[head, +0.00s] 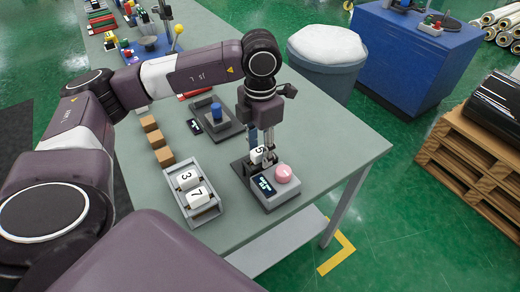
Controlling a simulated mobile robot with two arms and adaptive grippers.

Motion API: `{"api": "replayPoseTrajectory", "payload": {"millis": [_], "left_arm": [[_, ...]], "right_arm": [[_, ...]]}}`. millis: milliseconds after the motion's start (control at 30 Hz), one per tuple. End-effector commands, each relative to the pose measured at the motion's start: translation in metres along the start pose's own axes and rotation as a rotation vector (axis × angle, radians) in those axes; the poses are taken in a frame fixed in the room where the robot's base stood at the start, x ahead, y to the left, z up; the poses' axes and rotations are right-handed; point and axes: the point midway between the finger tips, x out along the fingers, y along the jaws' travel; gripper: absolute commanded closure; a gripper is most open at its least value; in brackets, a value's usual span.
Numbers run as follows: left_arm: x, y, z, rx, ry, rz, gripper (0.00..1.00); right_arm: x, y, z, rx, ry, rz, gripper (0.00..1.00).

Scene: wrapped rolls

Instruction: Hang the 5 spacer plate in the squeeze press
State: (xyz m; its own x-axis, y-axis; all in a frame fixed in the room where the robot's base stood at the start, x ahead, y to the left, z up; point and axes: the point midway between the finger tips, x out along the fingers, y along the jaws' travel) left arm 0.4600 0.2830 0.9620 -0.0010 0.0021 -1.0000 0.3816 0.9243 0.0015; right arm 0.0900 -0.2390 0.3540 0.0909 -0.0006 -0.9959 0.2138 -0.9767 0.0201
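The white 5 spacer plate (258,154) is at the squeeze press, behind its front block. My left gripper (259,160) points down over the press, with its fingers at the plate's sides, and looks shut on it. The squeeze press (287,188) has a grey front block with a dark display and a pink round button. The fingers hide part of the plate and the press's inside, so I cannot tell whether the plate hangs on anything. My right gripper is not in view.
A grey tray (211,213) left of the press holds the 3 plate (187,180) and the 7 plate (197,197). Several brown blocks (157,139) stand in a row behind it. A fixture with a blue knob (216,111) stands farther back. The tabletop right of the press is clear.

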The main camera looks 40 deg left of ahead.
Motion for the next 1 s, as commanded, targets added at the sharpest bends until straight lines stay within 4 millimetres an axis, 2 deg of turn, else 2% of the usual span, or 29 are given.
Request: {"api": "replayPoseTrajectory", "payload": {"millis": [167,400,533,700,1000], "left_arm": [[-0.029,0.000,0.002,0.001,-0.006,0.001,0.61],[-0.080,0.000,0.002,0.000,-0.005,0.000,0.61],[-0.101,0.000,0.001,0.001,-0.005,0.000,0.61],[-0.115,0.000,0.001,0.000,-0.002,-0.001,0.61],[-0.117,0.000,0.000,0.000,-0.001,-0.001,0.61]], "right_arm": [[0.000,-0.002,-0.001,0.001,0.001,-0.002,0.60],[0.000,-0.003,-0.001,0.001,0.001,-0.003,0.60],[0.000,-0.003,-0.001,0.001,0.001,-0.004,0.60],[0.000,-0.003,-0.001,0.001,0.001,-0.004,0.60],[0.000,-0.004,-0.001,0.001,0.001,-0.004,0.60]]}}
